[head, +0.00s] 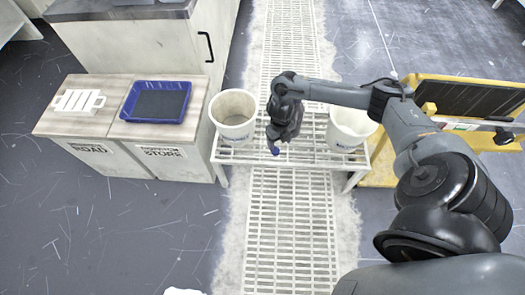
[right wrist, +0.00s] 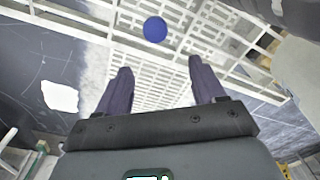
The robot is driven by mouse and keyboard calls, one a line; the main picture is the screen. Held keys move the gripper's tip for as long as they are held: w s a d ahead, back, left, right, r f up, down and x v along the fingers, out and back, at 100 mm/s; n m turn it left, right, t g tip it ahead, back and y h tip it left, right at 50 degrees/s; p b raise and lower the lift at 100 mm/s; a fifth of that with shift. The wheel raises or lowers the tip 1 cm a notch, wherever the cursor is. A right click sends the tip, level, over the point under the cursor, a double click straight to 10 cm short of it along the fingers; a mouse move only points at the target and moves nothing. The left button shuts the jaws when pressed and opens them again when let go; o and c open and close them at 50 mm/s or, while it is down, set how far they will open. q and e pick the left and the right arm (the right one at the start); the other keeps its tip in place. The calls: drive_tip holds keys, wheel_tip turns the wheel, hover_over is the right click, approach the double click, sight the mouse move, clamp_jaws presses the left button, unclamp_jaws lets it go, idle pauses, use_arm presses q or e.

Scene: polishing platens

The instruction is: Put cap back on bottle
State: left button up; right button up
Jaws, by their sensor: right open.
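A small round blue thing, which looks like the cap (right wrist: 155,29), shows beyond my right fingertips in the right wrist view. In the head view the blue cap (head: 274,151) shows just below my right gripper, over the front part of the white slatted bench. My right gripper (right wrist: 160,66) is open, with its two dark fingers apart and nothing between them. In the head view the right gripper (head: 276,140) points down between two white buckets. I cannot make out a bottle; the cap's support is hidden or unclear. My left gripper is not in view.
The slatted bench (head: 243,157) carries a left bucket (head: 233,133) and a right bucket (head: 343,135), close on either side of my right gripper. A blue tray (head: 127,112) and a white slatted piece (head: 78,102) lie on cabinets at left. A yellow-framed board (head: 415,90) stands at right.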

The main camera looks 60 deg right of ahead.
drive_tip(key=w+f+b, duration=0.2)
drive_tip(key=shift+d+f+t+b, duration=0.25)
drive_tip(key=shift+d+t+b, duration=0.05)
drive_tip(key=shift+b, duration=0.1)
drive_tip(key=shift+f, duration=0.4)
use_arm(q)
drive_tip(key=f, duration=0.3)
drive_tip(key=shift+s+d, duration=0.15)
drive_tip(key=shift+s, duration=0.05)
use_arm(e)
drive_tip(key=shift+d, duration=0.1)
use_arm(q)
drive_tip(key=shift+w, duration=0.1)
use_arm(e)
wheel_tip(320, 180, down, 5)
drive_tip(key=b, duration=0.5)
drive_tip(key=shift+f, duration=0.1)
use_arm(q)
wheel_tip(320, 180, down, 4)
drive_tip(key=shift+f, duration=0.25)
